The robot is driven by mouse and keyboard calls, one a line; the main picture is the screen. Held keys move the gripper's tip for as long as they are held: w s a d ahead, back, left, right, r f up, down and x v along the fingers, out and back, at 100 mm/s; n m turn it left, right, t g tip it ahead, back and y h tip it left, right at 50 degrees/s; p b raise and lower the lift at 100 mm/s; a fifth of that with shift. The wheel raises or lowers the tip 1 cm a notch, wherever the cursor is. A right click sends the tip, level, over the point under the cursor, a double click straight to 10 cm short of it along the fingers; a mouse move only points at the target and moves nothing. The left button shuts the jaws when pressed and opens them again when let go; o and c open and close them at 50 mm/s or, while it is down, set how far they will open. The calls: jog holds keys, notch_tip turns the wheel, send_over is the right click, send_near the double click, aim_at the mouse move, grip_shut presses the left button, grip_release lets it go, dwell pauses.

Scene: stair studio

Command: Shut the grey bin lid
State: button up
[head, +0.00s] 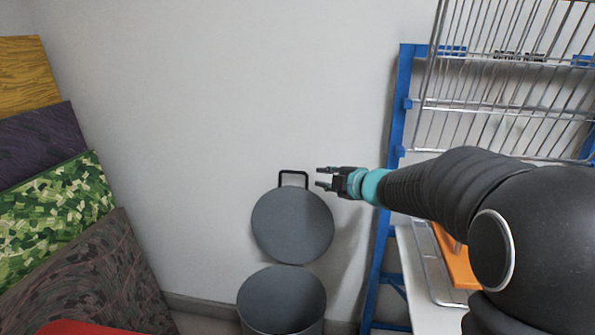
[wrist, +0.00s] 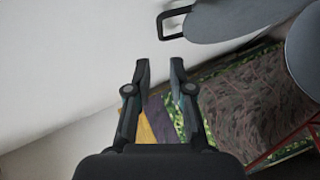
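The grey bin lid (head: 292,226) stands raised, close to upright, behind the bin's mouth in the head view. A black loop handle (head: 293,179) sits at its top edge. The round grey bin (head: 282,300) below it is open. My gripper (head: 321,177) is open and empty, just right of the handle in the head view, with a gap between them. In the wrist view my gripper (wrist: 160,66) has its fingers apart. The lid (wrist: 225,18) and handle (wrist: 170,24) are at the upper right there, outside the fingers. Part of the bin (wrist: 305,50) shows at the right edge.
A white wall (head: 200,110) is behind the lid. A blue frame with wire racks (head: 402,130) stands on the right, above a white surface (head: 425,305) with an orange item (head: 456,262). Patterned panels (head: 55,200) lean at left. Space between panels and bin looks clear.

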aim_at(295, 173)
jog(key=x, duration=1.2)
jog(key=shift+w+a, duration=0.2)
jog(key=shift+w, duration=0.15)
grip_shut()
